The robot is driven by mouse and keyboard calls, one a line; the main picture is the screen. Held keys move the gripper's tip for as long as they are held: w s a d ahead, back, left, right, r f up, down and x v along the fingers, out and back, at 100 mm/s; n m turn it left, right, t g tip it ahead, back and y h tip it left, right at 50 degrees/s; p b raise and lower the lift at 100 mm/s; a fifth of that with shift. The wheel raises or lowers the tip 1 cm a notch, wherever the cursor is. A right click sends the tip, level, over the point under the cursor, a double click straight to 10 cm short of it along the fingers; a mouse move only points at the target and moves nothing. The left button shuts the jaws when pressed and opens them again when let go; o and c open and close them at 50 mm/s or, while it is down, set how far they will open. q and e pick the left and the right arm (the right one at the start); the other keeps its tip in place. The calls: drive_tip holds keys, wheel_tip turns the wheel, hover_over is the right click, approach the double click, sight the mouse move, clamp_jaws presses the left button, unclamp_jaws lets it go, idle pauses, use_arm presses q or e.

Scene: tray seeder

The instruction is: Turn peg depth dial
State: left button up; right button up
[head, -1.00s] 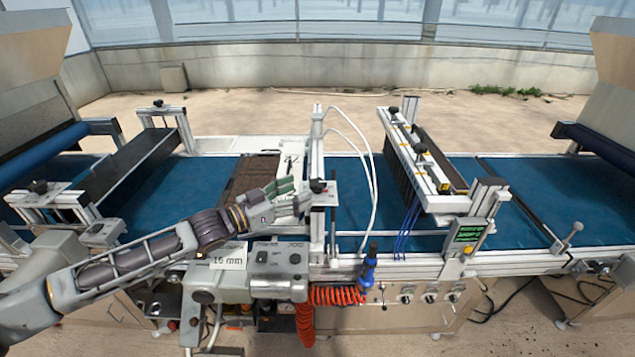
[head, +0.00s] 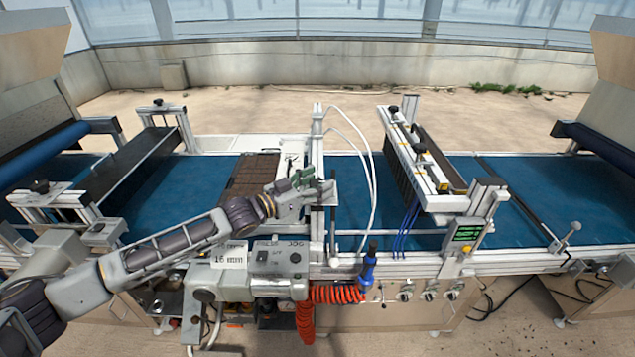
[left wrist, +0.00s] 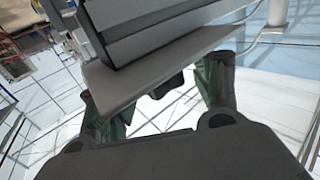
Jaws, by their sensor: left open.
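The peg depth dial appears as a small black knob (left wrist: 168,85) under the edge of a light grey plate in the left wrist view. It lies between the two green finger pads of my left gripper (left wrist: 165,95). In the head view the left gripper (head: 300,180) is at the upright press post (head: 317,150), and its fingers hide the knob. The gripper is open; whether a finger touches the knob cannot be told. A white label (head: 229,257) in front reads 16 mm. My right gripper is not in view.
A dark seed tray (head: 253,172) lies on the blue belt (head: 212,190) behind my left arm. A grey control box (head: 279,262) with knobs sits below the gripper. White hoses (head: 372,190) and a seeder bar (head: 420,160) stand to the right.

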use_arm(q)
drive_tip(key=shift+d, duration=0.1)
drive_tip(key=shift+c, duration=0.4)
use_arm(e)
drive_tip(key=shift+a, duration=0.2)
use_arm(q)
drive_tip(key=shift+c, duration=1.2)
drive_tip(key=c, duration=0.7)
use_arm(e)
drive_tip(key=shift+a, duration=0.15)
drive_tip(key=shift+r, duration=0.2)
